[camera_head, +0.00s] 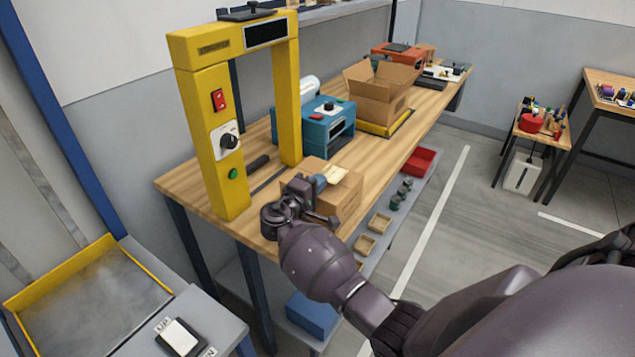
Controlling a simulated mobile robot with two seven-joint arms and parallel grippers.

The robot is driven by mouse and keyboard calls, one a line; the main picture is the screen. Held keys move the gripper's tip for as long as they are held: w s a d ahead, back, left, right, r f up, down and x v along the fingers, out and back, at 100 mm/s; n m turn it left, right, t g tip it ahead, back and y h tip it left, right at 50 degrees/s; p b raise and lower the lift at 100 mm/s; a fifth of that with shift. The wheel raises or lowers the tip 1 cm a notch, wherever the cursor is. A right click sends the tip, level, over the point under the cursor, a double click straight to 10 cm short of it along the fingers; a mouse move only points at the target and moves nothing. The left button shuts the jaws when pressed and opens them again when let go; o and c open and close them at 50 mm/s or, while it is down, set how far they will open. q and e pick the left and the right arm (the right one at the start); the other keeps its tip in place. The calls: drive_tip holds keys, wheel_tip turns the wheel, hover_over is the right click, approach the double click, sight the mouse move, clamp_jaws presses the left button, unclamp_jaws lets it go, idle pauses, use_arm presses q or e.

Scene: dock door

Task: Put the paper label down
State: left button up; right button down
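My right arm comes in from the lower right, and its dark gripper (318,186) is over the near side of a small cardboard box (349,197) on the wooden workbench (385,147). A small cream-coloured piece (335,174), which may be the paper label, shows at the fingertips above the box top. I cannot tell whether it is held or lies on the box. The wrist and hand hide the fingers' gap and the box's left side. My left gripper is not in view.
A yellow arch machine (214,140) stands left of the gripper. Behind the box is a teal machine (327,127), then an open carton (380,93) on a yellow-edged platform. A red tray (418,161) and small bins (380,222) sit below the bench's right edge.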

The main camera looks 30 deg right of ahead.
drive_tip(key=shift+f, duration=0.35)
drive_tip(key=c, duration=1.8)
unclamp_jaws()
drive_tip(key=shift+c, duration=0.2)
drive_tip(key=o, duration=0.4)
drive_tip(key=shift+r, duration=0.1)
drive_tip(key=shift+o, duration=0.2)
drive_tip(key=shift+s, duration=0.1)
drive_tip(key=shift+r+p, duration=0.35)
drive_tip(key=p+v, duration=0.1)
drive_tip(key=v, duration=1.1)
drive_tip(key=shift+r, duration=0.15)
